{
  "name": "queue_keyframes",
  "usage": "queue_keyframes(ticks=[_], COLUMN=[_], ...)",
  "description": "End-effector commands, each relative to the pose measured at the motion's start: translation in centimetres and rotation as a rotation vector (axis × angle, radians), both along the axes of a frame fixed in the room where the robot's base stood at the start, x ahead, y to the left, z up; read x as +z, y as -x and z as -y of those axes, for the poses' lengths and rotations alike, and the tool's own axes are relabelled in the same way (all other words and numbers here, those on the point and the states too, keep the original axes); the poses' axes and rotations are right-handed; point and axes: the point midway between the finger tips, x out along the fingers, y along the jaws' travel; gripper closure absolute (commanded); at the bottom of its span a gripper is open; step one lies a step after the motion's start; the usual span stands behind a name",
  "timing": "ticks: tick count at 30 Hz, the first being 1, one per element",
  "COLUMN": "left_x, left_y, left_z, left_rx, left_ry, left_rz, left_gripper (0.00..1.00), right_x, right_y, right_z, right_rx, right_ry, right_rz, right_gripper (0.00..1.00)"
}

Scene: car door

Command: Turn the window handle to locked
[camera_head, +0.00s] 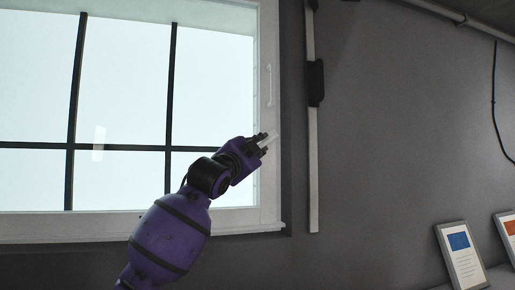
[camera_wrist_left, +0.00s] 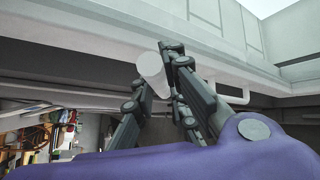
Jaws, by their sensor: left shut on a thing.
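The white window handle (camera_head: 272,138) is at the right side of the window frame, small and slanted in the head view. My left gripper (camera_head: 262,141) comes from the lower left and its fingers are around the handle. In the left wrist view the handle shows as a white rounded bar (camera_wrist_left: 151,68), end toward the camera, between the fingers of the left gripper (camera_wrist_left: 168,75). The fingers are shut on it. The handle's base is mostly hidden by the fingers. My right gripper is in neither view.
The white window frame (camera_head: 269,190) surrounds bright panes with dark bars. A slim white fixed grip (camera_head: 268,86) is higher on the frame. A vertical rail (camera_head: 312,150) with a black block is to the right. Framed pictures (camera_head: 461,255) stand lower right.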

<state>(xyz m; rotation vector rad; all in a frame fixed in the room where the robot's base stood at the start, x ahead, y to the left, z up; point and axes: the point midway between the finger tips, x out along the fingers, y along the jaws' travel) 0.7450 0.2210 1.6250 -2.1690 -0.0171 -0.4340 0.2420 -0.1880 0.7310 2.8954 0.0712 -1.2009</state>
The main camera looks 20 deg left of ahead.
Motion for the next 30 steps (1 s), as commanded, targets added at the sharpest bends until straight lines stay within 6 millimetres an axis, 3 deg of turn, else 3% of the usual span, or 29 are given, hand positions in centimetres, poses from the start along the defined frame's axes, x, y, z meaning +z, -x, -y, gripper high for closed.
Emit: queue_keyframes(ticks=[5, 6, 10, 22, 30], left_x=[-0.3, -0.3, -0.3, -0.2, -1.8], left_y=[-0.2, -0.2, -0.1, 0.5, 5.0], left_z=[0.0, 0.0, 0.0, -0.1, -0.8], left_rx=[0.001, 0.001, 0.001, 0.000, 0.002], left_ry=[-0.002, -0.002, -0.002, -0.002, -0.005], left_rz=[-0.006, -0.006, -0.006, -0.002, -0.001], left_gripper=[1.00, 0.85, 0.68, 0.68, 0.68], right_x=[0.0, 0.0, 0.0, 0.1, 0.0], right_y=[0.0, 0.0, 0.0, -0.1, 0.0], right_z=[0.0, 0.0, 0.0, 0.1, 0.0], right_rx=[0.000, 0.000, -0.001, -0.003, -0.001], right_ry=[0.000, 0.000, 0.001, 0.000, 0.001], right_rz=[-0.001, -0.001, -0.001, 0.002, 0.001], right_gripper=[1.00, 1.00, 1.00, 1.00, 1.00])
